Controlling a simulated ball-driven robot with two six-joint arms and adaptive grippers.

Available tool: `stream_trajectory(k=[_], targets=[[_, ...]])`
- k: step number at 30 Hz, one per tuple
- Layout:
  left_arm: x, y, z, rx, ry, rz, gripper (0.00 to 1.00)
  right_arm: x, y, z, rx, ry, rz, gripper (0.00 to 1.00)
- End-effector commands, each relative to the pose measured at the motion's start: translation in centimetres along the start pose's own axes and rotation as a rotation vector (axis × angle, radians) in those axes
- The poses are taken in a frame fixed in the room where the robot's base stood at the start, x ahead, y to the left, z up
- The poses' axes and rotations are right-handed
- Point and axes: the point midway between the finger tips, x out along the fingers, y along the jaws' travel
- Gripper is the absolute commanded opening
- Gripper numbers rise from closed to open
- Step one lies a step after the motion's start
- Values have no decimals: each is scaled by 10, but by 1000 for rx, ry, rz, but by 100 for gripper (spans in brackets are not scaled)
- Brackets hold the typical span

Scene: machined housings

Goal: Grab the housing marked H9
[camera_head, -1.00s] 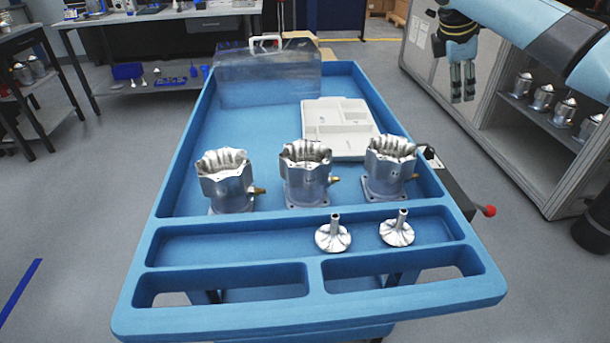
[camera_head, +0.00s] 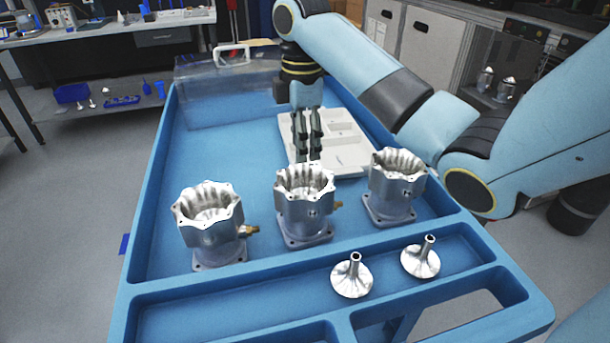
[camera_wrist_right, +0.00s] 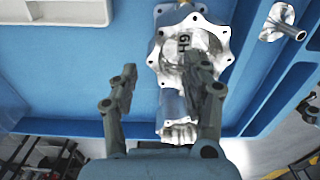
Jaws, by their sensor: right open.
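Three silver housings with scalloped rims stand in a row in the blue cart, the left one (camera_head: 210,226), the middle one (camera_head: 304,204) and the right one (camera_head: 394,187). No marks can be read on them in the head view. In the right wrist view a housing (camera_wrist_right: 190,48) carries dark letters that read H9; it appears to be the middle one, but I cannot be sure. My right gripper (camera_head: 308,158) points down just behind the middle housing, open and empty. My left gripper is not in view.
A white tray (camera_head: 345,150) lies behind the housings, under my right arm. Two silver impellers, the left one (camera_head: 351,276) and the right one (camera_head: 421,259), lie in the front compartment. A clear cover (camera_head: 228,92) stands at the cart's far end. The cart's left floor is free.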

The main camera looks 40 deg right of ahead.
Motion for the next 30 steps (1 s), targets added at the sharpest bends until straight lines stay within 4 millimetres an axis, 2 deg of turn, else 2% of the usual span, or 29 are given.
stream_trajectory(k=[2,5,13,16,22,23,30], targets=[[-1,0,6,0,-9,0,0,11,-1,0,1,-1,-3,48],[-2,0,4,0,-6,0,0,20,0,-1,1,1,-1,48],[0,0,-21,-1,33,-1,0,60,3,-5,0,-1,-2,48],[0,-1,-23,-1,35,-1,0,66,3,-4,-1,-1,0,48],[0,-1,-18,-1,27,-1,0,67,4,-4,-1,-1,1,48],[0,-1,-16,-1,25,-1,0,67,4,-4,-1,-1,1,46],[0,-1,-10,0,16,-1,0,67,4,-4,-1,-1,1,15]])
